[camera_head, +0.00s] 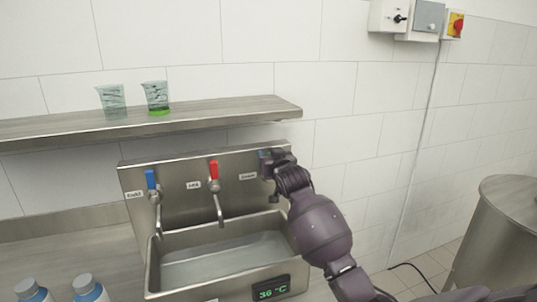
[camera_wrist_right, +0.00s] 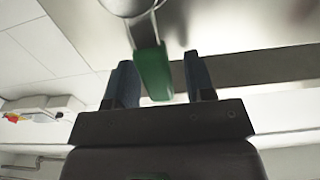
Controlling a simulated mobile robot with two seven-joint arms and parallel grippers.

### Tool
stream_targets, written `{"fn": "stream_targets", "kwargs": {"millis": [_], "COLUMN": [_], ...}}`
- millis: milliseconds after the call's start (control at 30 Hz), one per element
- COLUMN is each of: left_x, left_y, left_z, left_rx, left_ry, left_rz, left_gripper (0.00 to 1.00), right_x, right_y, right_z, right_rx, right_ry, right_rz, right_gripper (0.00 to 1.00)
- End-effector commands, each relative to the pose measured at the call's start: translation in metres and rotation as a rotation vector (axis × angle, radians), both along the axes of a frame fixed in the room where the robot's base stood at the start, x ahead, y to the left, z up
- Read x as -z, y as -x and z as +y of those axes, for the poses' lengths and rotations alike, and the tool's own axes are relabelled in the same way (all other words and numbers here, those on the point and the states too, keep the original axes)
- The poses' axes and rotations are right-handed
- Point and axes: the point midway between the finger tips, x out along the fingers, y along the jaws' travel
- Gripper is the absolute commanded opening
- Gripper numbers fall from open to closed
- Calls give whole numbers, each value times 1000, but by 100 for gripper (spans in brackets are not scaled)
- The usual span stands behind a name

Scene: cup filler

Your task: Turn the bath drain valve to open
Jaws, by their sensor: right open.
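The bath drain valve's green handle (camera_wrist_right: 152,72) shows in the right wrist view, joined to a metal valve body (camera_wrist_right: 130,8). My right gripper (camera_wrist_right: 158,60) is open, with one finger on each side of the green handle. The handle looks nearer the left finger, and I cannot tell whether they touch. In the head view my right gripper (camera_head: 270,163) is at the right end of the steel back panel (camera_head: 180,173), beside the drain label (camera_head: 247,176), and largely hides the drain valve. My left gripper is not in view.
A red-handled hot tap (camera_head: 214,172) and a blue-handled cold tap (camera_head: 151,182) stand left of the gripper. Below is the steel bath (camera_head: 158,262) with water and a display reading 36 °C (camera_head: 270,289). A shelf (camera_head: 210,112) holds two beakers. A steel drum (camera_head: 500,235) stands right.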

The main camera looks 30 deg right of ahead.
Motion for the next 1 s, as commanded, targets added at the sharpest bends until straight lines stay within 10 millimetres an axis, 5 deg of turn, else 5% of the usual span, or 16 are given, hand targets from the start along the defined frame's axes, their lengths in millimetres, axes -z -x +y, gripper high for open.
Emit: {"fn": "stream_targets", "kwargs": {"millis": [500, 800, 1000], "left_x": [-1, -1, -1], "left_y": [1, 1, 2], "left_z": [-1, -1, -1], "left_rx": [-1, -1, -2], "left_ry": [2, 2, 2], "left_rz": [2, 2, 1], "left_gripper": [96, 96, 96], "right_x": [0, 0, 0], "right_y": [-12, -11, -11], "right_z": [-3, -3, -3], "right_rx": [0, 0, 0], "right_ry": [0, 0, 0], "right_rz": [0, 0, 1], "right_gripper": [49, 3, 0]}}
